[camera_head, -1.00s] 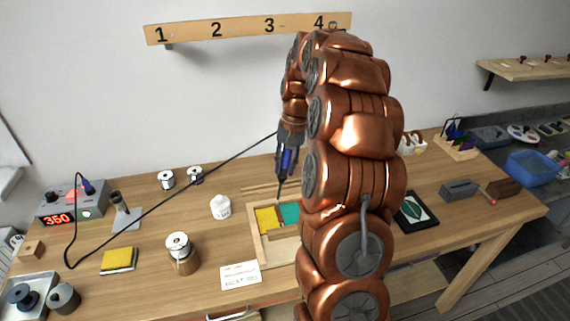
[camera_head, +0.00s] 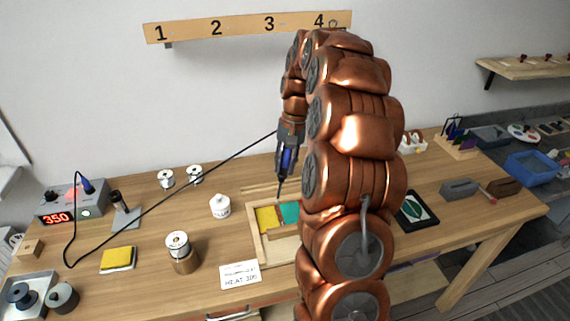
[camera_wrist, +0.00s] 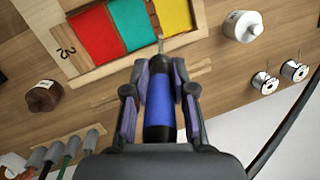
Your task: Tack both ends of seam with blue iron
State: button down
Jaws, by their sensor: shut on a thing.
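My gripper (camera_wrist: 160,105) is shut on the blue iron (camera_wrist: 159,112), which also shows in the head view (camera_head: 286,160). The iron's tip points down at the wooden frame (camera_head: 255,232) holding coloured panels. In the wrist view the tip is over or near the line between the teal panel (camera_wrist: 131,22) and the yellow panel (camera_wrist: 174,15); I cannot tell if it touches. A red panel (camera_wrist: 93,38) lies on the other side of the teal one. In the head view my arm hides the frame's right part.
The iron's cable runs to the station (camera_head: 72,205) reading 350. A dark leaf panel (camera_head: 416,212) lies right of my arm.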

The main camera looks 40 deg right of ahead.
jog(key=shift+f+b, duration=0.6)
jog(key=shift+f, duration=0.15)
dwell(3.0)
jog(key=shift+r, duration=0.1)
